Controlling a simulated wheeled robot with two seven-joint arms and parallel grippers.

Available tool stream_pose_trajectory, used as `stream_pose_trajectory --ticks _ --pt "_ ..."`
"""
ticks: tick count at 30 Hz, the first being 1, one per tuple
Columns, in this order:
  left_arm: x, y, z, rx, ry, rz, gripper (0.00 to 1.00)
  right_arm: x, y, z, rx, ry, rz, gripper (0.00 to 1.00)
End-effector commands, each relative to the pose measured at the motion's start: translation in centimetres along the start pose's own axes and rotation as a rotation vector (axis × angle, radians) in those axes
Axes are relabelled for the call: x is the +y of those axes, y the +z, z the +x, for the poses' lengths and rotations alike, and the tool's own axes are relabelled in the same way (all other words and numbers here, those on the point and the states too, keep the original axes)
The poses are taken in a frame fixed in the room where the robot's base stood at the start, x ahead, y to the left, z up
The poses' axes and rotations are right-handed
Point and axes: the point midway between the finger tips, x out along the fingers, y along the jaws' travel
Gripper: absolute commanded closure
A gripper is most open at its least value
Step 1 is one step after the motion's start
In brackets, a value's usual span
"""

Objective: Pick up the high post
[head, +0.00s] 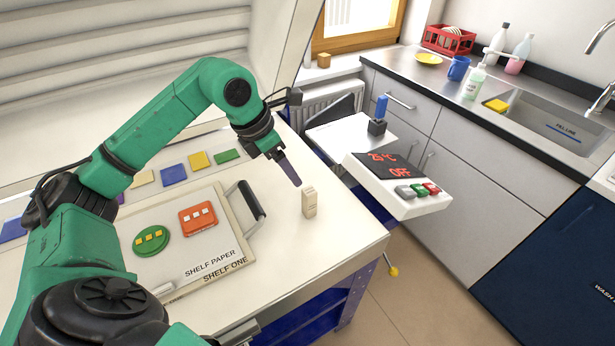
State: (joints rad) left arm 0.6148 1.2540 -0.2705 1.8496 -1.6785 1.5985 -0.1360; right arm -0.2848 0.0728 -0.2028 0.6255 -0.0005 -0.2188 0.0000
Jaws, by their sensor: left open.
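The post (309,203) is a small cream upright block standing on the white tabletop, right of the shelf board's handle. It is the only post I can make out on the table. My left gripper (296,183) is just above and to the left of the post, pointing down and to the right. It is open, with nothing visible in it. Its fingers overlap in this view, so the gap between them is hidden. I cannot tell whether a fingertip touches the post. My right gripper is not in view.
A board marked SHELF ONE (222,240) with a dark handle (252,200) carries a green disc (152,252) and an orange square (198,230). Coloured tiles lie behind it. A control panel (400,185) stands right of the table. The tabletop in front of the post is clear.

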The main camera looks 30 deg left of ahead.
Motion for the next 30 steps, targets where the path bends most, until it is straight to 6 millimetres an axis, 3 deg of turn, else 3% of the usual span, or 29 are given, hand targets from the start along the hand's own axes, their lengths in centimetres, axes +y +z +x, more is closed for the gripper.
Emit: stream_pose_trajectory --ticks 3,11,17,21,29,30 --pt "-0.1 0.0 1.7 0.003 -0.006 0.000 0.28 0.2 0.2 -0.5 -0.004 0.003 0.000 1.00" --pt "-0.1 0.1 7.9 0.001 -0.006 -0.002 0.28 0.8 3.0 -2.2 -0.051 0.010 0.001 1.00" --pt "-0.1 0.3 10.6 0.002 -0.005 -0.002 0.28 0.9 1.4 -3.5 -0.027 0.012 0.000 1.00" --pt "-0.1 0.3 13.4 0.000 -0.006 -0.003 0.28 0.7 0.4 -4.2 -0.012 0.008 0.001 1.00" --pt "0.0 0.2 14.4 0.000 -0.001 0.001 0.28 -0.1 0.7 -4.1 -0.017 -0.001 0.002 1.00" --pt "0.0 0.2 14.4 0.000 -0.001 0.001 0.39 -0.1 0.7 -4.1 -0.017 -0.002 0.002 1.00"
